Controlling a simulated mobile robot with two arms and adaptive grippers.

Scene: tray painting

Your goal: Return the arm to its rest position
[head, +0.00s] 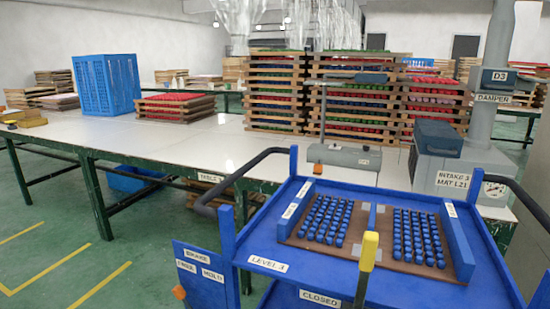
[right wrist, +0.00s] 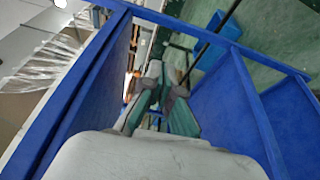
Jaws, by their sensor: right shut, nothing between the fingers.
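My right gripper (right wrist: 163,92) shows in the right wrist view, with its grey fingers shut and nothing held. Blue frame bars (right wrist: 75,85) and blue panels (right wrist: 225,105) lie on both sides of it in that view, and a thin dark rod passes beyond the fingertips. I cannot tell how close the fingers are to these parts. Neither gripper shows in the head view. My left gripper is in no view.
A blue cart (head: 330,195) carries two brown trays (head: 290,240) of small blue pieces. A yellow-handled lever (head: 368,250) stands at its front. Behind are a long white table (head: 180,135), a blue crate (head: 107,85) and stacked trays (head: 275,90). Green floor (head: 50,235) is open at left.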

